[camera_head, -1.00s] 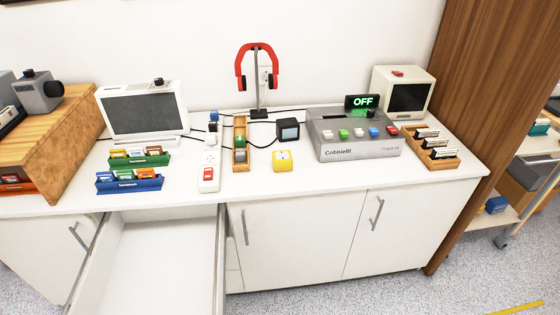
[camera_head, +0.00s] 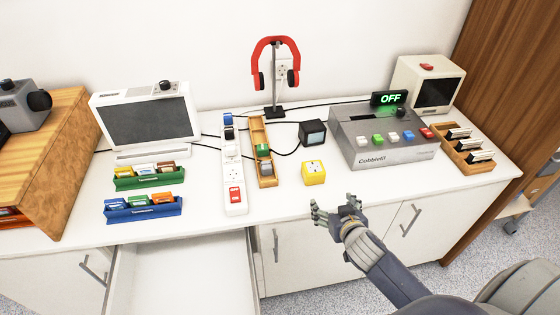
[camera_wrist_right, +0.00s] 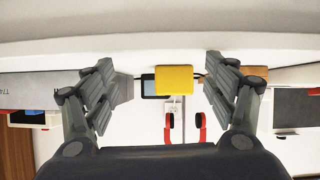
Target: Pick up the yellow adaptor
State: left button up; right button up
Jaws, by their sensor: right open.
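The yellow adaptor (camera_head: 314,172) is a small yellow block with a pale socket face on top. It sits on the white counter near the front edge, right of the wooden tray. My right gripper (camera_head: 335,207) is open and empty, in front of the counter edge and just below and right of the adaptor. In the right wrist view the adaptor (camera_wrist_right: 174,78) shows ahead, between the two spread fingers of my right gripper (camera_wrist_right: 160,85), not touched by them. My left gripper is in no view.
A black cube (camera_head: 312,133) stands behind the adaptor. The grey Cobblefil machine (camera_head: 385,150) is to its right. A wooden tray (camera_head: 267,180) and a white power strip (camera_head: 234,180) are to its left. An open drawer (camera_head: 185,275) juts out below the counter.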

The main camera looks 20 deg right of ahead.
jog(key=t, duration=0.1)
send_near(316, 172)
jog(key=shift+d+f, duration=0.35)
jog(key=shift+f, duration=0.35)
jog(key=shift+t, duration=0.3)
jog(key=x, duration=0.5)
jog(key=shift+d+r, duration=0.1)
jog(key=shift+r, duration=0.1)
jog(key=shift+a+p+x, duration=0.2)
jog(key=shift+x, duration=1.3)
jog(key=shift+a+p+x, duration=0.2)
jog(key=shift+a+x, duration=0.05)
jog(key=shift+x, duration=1.3)
jog(key=shift+w+r, duration=0.1)
jog(key=c, duration=1.4)
